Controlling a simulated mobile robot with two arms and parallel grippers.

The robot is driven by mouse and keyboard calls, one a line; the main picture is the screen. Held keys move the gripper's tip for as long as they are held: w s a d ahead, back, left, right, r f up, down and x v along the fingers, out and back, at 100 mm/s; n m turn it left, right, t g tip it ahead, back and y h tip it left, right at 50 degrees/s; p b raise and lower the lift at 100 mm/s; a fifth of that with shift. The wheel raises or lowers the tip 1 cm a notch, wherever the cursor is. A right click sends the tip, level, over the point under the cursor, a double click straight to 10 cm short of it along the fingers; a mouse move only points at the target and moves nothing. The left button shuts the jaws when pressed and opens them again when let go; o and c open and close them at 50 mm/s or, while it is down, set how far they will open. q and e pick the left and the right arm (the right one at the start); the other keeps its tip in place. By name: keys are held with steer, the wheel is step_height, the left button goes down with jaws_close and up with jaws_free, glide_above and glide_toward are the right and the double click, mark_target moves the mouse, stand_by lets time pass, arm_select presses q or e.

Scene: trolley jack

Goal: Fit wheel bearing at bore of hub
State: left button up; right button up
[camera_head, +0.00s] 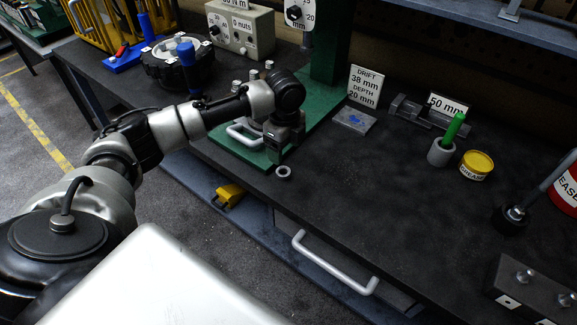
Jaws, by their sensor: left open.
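A small pale grey ring, which looks like the wheel bearing (283,172), lies on the dark bench top near its front edge. My left gripper (276,155) points down just behind the ring, close to it. It is open and nothing shows between its fingers. Several silvery posts (254,75) stand on the green press base (315,125) behind my left arm. They may belong to the hub, but the arm hides most of that part and I cannot see the bore. My right gripper is not in view.
A green press column (330,45) rises behind the arm. A drift sign (365,86), a grey cup with a green-handled tool (440,152), a yellow grease tin (477,165) and a dark block (528,288) stand rightward. The middle bench is clear. A drawer handle (330,265) sticks out in front.

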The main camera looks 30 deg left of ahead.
mark_target(284, 172)
arm_select(q)
steer(key=f, duration=0.3)
steer(key=shift+s, duration=0.4)
steer(key=f, duration=0.1)
steer(key=f+p, duration=0.1)
steer(key=f, duration=0.1)
steer(key=f+p, duration=0.1)
steer(key=f, duration=0.1)
steer(key=shift+w+a, duration=0.1)
steer(key=shift+w, duration=0.15)
steer(key=shift+f, duration=0.25)
steer(key=c, duration=1)
steer(key=shift+c, duration=0.2)
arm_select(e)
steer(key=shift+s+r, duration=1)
arm_select(q)
steer(key=shift+r, duration=0.1)
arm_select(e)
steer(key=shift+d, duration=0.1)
